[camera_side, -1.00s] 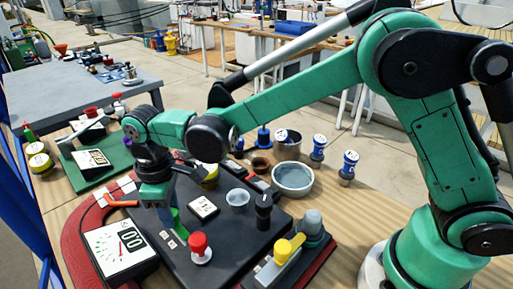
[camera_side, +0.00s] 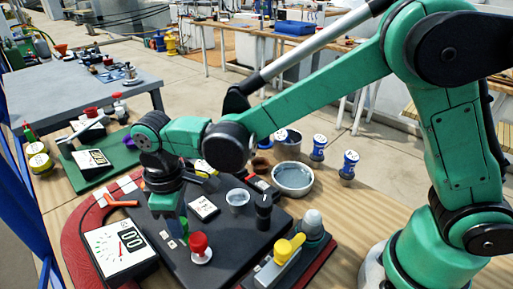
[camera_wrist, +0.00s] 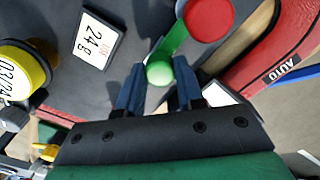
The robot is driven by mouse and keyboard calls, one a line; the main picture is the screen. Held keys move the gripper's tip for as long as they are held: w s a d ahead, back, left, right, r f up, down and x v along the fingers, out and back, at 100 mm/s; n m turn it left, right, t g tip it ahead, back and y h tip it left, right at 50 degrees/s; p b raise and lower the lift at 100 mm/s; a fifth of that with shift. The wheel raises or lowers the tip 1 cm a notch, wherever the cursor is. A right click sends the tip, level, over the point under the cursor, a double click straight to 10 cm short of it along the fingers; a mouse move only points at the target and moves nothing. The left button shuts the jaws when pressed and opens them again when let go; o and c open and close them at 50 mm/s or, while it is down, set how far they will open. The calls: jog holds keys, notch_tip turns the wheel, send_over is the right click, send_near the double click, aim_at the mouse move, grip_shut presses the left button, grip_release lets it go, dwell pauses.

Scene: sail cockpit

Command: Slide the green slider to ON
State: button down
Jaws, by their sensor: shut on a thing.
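The green slider shows in the wrist view as a round green knob (camera_wrist: 159,73), with a green strip (camera_wrist: 176,38) running up from it toward a red knob. My gripper (camera_wrist: 157,84) is shut on the green knob, a blue finger on each side. In the side view my gripper (camera_side: 168,222) points down at the dark panel (camera_side: 222,262). There it hides most of the slider, and only a little green shows beside the fingers. I cannot read any ON mark.
A red mushroom knob (camera_side: 200,246) stands close to my gripper on the panel. A white gauge box (camera_side: 119,245) is at its left. A white card (camera_side: 204,207), a black knob (camera_side: 264,207) and a yellow-handled lever (camera_side: 284,252) are to the right. A grey bowl (camera_side: 293,178) stands behind.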

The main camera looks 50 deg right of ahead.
aim_at(184, 220)
jog(key=c, duration=0.5)
grip_release()
jog(key=shift+s, duration=0.15)
jog(key=shift+c, duration=0.2)
jog(key=shift+r, duration=2.85)
jog(key=shift+d+r, duration=0.15)
jog(key=shift+d, duration=0.2)
jog(key=s+d+r+m+t, duration=0.1)
jog(key=s+d+m+t, duration=0.2)
jog(key=d, duration=0.6)
jog(key=s+d+r+m+t, duration=0.1)
jog(key=s+d+m+t, duration=0.2)
jog(key=d+m, duration=0.3)
jog(key=d+t, duration=0.1)
jog(key=d, duration=0.1)
jog(key=shift+s+d, duration=0.15)
jog(key=shift+d, duration=0.25)
